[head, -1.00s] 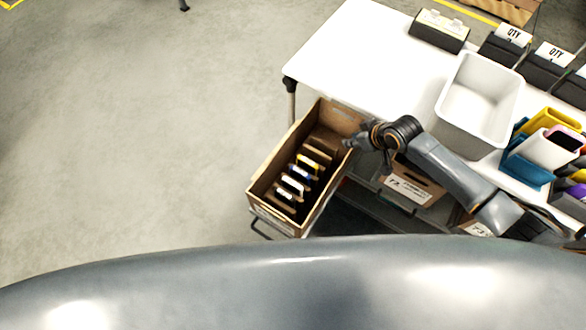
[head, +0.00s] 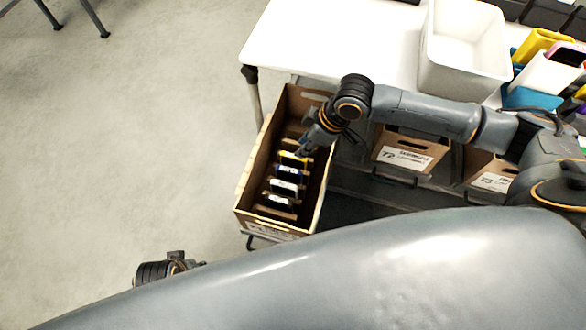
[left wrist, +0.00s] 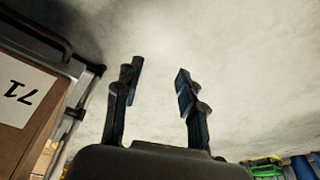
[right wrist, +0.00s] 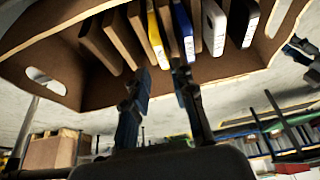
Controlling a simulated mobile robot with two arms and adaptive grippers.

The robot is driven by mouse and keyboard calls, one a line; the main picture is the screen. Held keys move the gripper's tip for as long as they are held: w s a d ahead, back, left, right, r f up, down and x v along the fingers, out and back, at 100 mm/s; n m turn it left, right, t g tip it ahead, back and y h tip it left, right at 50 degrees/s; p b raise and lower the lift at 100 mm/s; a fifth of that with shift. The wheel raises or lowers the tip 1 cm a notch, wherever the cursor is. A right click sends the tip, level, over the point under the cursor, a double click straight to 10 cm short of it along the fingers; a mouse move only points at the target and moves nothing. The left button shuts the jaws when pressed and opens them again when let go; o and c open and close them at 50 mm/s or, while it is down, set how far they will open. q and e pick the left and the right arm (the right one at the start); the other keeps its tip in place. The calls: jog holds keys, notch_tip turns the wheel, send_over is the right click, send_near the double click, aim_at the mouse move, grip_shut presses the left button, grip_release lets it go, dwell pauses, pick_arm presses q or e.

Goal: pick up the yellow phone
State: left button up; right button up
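The yellow phone (head: 294,160) stands on edge in a slot of a tilted brown carton (head: 248,189). In the right wrist view the yellow phone (right wrist: 157,40) shows as a thin yellow edge beside a blue phone (right wrist: 183,30). My right gripper (head: 303,150) is at the carton, close over the yellow phone. In the right wrist view its open fingers (right wrist: 160,85) point at the yellow phone, one finger to each side; I cannot tell if they touch anything. My left gripper (left wrist: 157,80) is open and empty, away from the carton's inside.
A white phone (right wrist: 214,25) and a dark phone (right wrist: 243,22) stand in the same carton, with cardboard dividers between. A white table (head: 330,45) with a white bin (head: 465,75) is behind. More cartons (head: 408,155) sit under it. Floor on the left is free.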

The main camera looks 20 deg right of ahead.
aim_at(288, 159)
jog(key=shift+x, duration=0.85)
jog(key=b+x, duration=0.2)
jog(key=x, duration=0.2)
jog(key=shift+a+f, duration=0.15)
jog(key=shift+f, duration=0.15)
pick_arm(q)
jog(key=w+v, duration=0.1)
jog(key=v, duration=0.6)
jog(key=shift+w+r+t, duration=0.25)
jog(key=shift+r+t, duration=0.05)
jog(key=shift+r, duration=0.15)
pick_arm(e)
jog(key=shift+s, duration=0.1)
jog(key=shift+c, duration=0.2)
grip_shut()
